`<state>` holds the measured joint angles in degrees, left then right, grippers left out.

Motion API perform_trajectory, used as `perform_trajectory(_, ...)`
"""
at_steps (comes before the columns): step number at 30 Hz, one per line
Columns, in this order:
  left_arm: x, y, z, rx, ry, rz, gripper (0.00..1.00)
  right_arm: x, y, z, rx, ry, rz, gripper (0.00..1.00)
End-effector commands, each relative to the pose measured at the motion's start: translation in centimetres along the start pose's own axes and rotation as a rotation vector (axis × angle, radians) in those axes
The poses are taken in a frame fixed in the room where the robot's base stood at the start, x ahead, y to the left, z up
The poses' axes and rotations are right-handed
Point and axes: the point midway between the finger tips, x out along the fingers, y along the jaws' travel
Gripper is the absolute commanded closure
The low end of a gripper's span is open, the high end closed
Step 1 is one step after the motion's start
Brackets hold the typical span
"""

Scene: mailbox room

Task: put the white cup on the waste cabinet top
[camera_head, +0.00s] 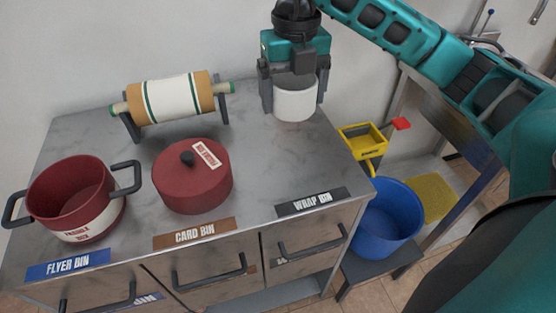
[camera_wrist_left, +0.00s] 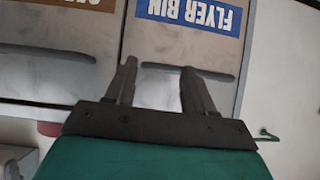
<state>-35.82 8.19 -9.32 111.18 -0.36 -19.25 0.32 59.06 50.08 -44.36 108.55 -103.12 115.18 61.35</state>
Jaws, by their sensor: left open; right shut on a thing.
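The white cup (camera_head: 295,102) is between the fingers of my right gripper (camera_head: 294,88), which is shut on it. In the head view the cup appears over the right rear part of the grey marble-look waste cabinet top (camera_head: 265,165). I cannot tell whether the cup's base touches the top. My left gripper (camera_wrist_left: 155,84) shows only in the left wrist view. It is open and empty, in front of the drawer fronts below the flyer bin label (camera_wrist_left: 190,15).
A blue bucket (camera_head: 388,220) and a yellow container (camera_head: 362,140) are right of the cabinet. The top's right middle is clear.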

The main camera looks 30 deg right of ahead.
Motion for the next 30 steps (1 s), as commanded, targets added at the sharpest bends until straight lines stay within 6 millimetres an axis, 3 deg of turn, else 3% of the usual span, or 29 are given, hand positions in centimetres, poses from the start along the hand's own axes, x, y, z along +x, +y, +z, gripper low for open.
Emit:
perform_trajectory(1,0.5,0.0,0.8,0.000,-0.001,0.000,0.46,2.0,0.1,-0.1,-0.004,0.007,0.001,0.41)
perform_trajectory(6,1.2,0.1,1.7,0.000,-0.001,0.000,0.46,6.5,0.1,-0.2,-0.004,0.009,0.001,0.41)
perform_trajectory(12,1.1,0.1,1.7,0.000,-0.003,0.001,0.46,10.8,0.0,-0.1,-0.002,0.004,0.000,0.41)
perform_trajectory(30,1.3,0.1,2.0,0.000,-0.001,0.001,0.46,17.0,0.1,0.0,-0.004,0.001,0.000,0.41)
